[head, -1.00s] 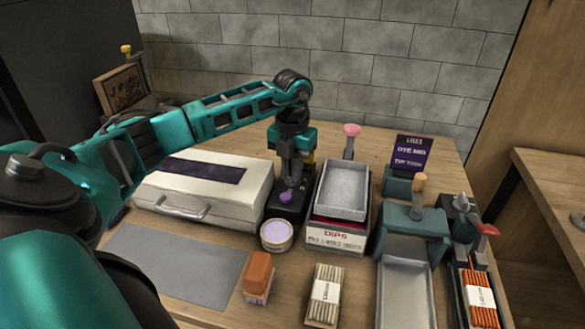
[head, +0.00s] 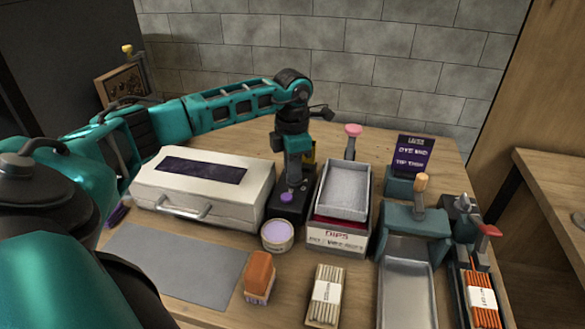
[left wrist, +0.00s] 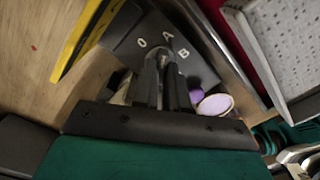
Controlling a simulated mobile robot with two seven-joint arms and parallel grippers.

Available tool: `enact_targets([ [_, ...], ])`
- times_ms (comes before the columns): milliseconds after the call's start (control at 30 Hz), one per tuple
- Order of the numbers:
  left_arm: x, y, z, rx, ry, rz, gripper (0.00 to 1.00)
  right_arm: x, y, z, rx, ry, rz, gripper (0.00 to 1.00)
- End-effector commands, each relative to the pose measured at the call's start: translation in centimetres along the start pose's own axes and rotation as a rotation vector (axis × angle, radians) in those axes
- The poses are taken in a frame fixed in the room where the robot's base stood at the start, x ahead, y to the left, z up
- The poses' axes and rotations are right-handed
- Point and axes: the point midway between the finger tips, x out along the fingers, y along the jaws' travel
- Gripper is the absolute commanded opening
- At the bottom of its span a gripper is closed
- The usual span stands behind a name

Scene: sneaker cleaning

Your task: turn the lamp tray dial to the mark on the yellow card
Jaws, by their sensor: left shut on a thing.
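The lamp tray's control box (head: 284,211) is black and stands between the white case and the grey tray. A purple knob (head: 288,197) is on its near part. My left gripper (head: 293,183) points down over the box, shut on the dial, which the fingers mostly hide. In the left wrist view the fingers (left wrist: 162,72) meet on the black top plate (left wrist: 200,70), beside white marks O, A and B. A yellow strip (left wrist: 76,42), seemingly the yellow card, stands beside the plate; its mark cannot be read. My right gripper is out of view.
The white case (head: 155,201) is close on the left, the grey tray (head: 345,190) on its DIPS box close on the right. A lilac tin (head: 277,236) stands in front, near an orange-topped block (head: 259,275). A grey mat (head: 175,265) lies clear at front left.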

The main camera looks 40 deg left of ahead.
Motion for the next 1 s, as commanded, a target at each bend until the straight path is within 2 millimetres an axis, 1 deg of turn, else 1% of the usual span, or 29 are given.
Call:
enact_targets([
  [200, -0.12, 0.09, 0.06, 0.054, -0.004, 0.002, 0.0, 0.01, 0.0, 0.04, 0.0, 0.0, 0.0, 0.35],
  [667, -0.15, 0.1, 0.09, 0.066, -0.005, 0.002, 0.0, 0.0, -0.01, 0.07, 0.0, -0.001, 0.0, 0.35],
  [700, -0.15, 0.1, 0.1, 0.066, -0.005, 0.002, 0.14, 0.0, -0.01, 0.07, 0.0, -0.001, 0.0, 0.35],
  [933, -0.09, 0.07, 0.06, 0.066, -0.003, 0.001, 0.36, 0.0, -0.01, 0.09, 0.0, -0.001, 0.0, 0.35],
  [967, -0.08, 0.06, 0.05, 0.066, -0.003, 0.001, 0.38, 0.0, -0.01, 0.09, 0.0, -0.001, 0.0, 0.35],
  [1000, -0.07, 0.06, 0.04, 0.066, -0.002, 0.001, 0.38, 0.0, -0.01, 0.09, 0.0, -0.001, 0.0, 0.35],
])
